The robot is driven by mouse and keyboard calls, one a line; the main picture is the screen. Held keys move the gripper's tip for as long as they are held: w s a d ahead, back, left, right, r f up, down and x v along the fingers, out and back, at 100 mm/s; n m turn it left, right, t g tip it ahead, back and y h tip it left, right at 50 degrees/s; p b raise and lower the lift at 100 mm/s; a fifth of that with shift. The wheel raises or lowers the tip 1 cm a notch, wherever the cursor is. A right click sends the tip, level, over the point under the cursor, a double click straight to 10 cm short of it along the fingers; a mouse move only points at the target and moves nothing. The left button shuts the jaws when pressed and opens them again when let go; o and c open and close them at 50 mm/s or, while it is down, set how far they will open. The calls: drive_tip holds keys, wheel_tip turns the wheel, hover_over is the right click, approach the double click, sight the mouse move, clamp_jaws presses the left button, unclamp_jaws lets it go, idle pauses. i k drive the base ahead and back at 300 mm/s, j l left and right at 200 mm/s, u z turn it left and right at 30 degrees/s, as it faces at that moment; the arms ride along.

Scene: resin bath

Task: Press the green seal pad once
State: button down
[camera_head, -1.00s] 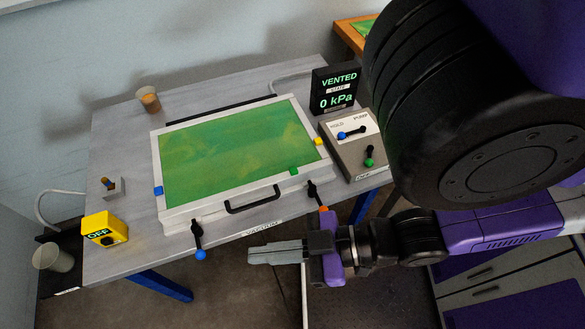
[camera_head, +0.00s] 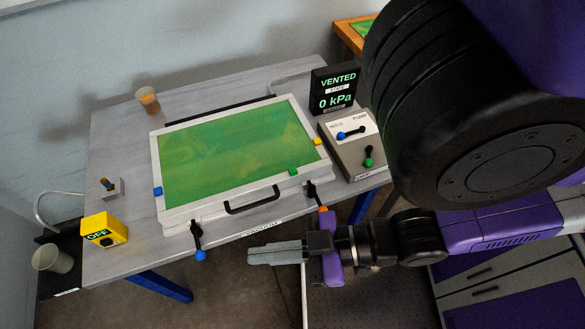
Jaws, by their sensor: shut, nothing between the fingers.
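The green seal pad (camera_head: 293,172) is a small green block on the near rim of the framed lid (camera_head: 160,210), right of the black handle. The lid lies flat and shut on the table, with a wide green panel. My gripper (camera_head: 250,255) is shut and empty. In the picture it lies below the table's front edge, left-pointing, and apart from the pad. The pad is in plain view.
A blue pad (camera_head: 158,191) and a yellow pad (camera_head: 317,141) sit on the lid's rim. Latches (camera_head: 197,240) hang at the front. A display (camera_head: 336,90) reads VENTED, 0 kPa. A lever box (camera_head: 350,150), a yellow OFF box (camera_head: 103,230) and a cup (camera_head: 148,100) stand around.

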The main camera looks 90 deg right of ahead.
sight(292, 171)
drive_tip(key=k+j+z, duration=0.15)
drive_tip(key=z, duration=0.25)
drive_tip(key=k+j+z, duration=0.1)
drive_tip(key=z, duration=0.25)
drive_tip(key=k+z, duration=0.4)
drive_tip(key=i, duration=0.1)
